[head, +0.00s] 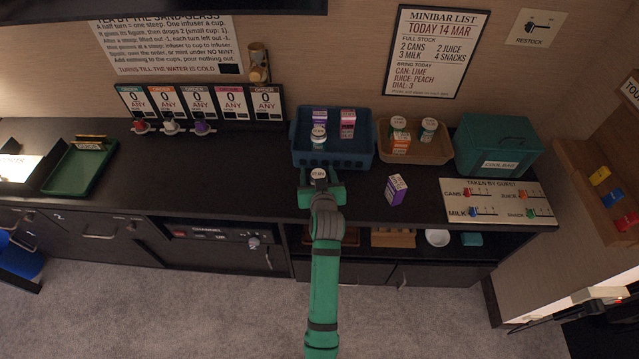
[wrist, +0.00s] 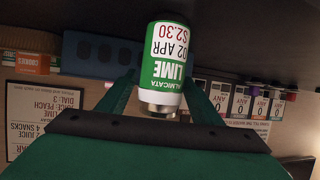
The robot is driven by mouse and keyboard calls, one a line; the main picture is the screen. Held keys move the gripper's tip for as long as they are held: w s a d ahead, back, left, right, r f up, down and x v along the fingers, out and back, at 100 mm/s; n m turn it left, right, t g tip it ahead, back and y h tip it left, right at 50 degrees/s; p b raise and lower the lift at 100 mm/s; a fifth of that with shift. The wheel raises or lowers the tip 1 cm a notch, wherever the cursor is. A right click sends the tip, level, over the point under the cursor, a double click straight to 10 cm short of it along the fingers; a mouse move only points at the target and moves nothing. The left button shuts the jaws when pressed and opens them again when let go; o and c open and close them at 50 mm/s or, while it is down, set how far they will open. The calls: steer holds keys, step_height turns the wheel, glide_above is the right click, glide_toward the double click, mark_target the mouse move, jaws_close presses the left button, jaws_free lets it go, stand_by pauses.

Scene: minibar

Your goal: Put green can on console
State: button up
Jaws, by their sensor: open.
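The green can (wrist: 165,62) has a white and green label reading LIME and a metal end. In the wrist view it is between the two fingers of my gripper (wrist: 160,92), which is open around it. In the head view only the can's pale top (head: 318,173) shows clearly, between the green fingers of my gripper (head: 320,184), just in front of the blue crate. The can appears upright at the dark console top (head: 255,170); I cannot tell whether it touches the surface. Its lower part is hidden in the head view.
The blue crate (head: 332,158) holds cartons and a can. A tan basket (head: 432,156), a green cool bag (head: 497,143) and a slider board (head: 500,202) are to the right. A purple carton (head: 396,189) stands nearby. The console top left of my gripper is clear.

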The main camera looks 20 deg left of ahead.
steer(key=v, duration=1.1)
steer(key=s+d+f+m+t+h, duration=0.15)
steer(key=s+d+f, duration=0.3)
steer(key=s, duration=0.45)
steer(key=s+d+f+m+h, duration=0.2)
steer(key=s+d+f, duration=0.1)
steer(key=s+d, duration=0.4)
steer(key=s+d+r+h, duration=0.1)
steer(key=s+d+r, duration=0.1)
steer(key=s, duration=0.8)
steer(key=s+d+r+m+t+h, duration=0.1)
steer(key=s+d+r, duration=0.2)
steer(key=s, duration=0.8)
step_height(320, 180, up, 2)
steer(key=shift+s+r, duration=0.15)
